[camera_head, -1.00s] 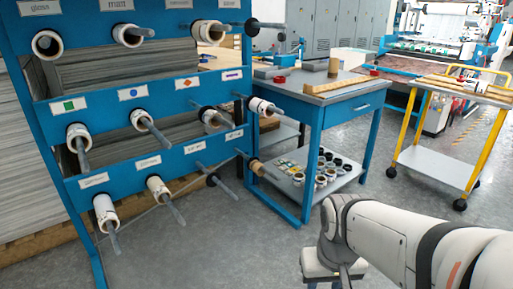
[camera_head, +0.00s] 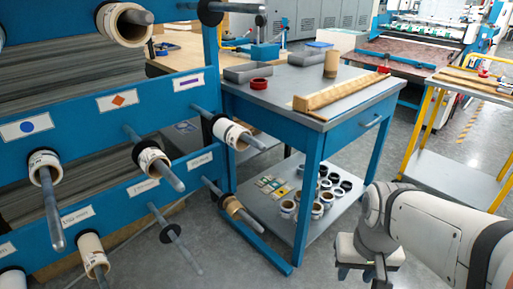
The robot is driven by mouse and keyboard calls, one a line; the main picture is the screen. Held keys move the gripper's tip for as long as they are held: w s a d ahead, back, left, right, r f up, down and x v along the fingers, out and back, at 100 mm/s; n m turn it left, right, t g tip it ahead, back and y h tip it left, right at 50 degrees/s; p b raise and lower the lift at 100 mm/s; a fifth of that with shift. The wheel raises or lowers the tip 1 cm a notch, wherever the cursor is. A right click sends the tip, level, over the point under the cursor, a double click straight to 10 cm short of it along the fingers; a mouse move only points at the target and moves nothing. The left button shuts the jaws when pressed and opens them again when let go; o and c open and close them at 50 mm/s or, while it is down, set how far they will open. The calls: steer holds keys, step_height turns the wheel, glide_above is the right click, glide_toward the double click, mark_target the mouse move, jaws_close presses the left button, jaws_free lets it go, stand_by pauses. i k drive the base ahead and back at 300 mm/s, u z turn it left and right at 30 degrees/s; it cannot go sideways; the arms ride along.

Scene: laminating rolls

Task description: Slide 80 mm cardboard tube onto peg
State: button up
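A short brown cardboard tube (camera_head: 331,64) stands upright on the top of the blue workbench. Its size cannot be read. A blue rack (camera_head: 110,195) on the left bears rows of grey pegs. One bottom-row peg (camera_head: 174,234) is bare except for a dark collar. The label text is too small to read surely. My gripper (camera_head: 368,272) hangs at the lower right, in front of the bench and apart from tube and rack. Its fingers are partly cut off and their gap is unclear.
A yellow cart (camera_head: 445,160) stands right. Pegs with white rolls (camera_head: 230,132) jut out. Grey floor is open between bench and cart.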

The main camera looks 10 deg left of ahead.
mark_target(231, 204)
steer(key=u, duration=0.4)
steer(key=i, duration=1)
steer(key=u, duration=0.6)
steer(key=k, duration=0.9)
steer(key=u, duration=0.15)
steer(key=i, duration=0.9)
steer(key=z, duration=0.1)
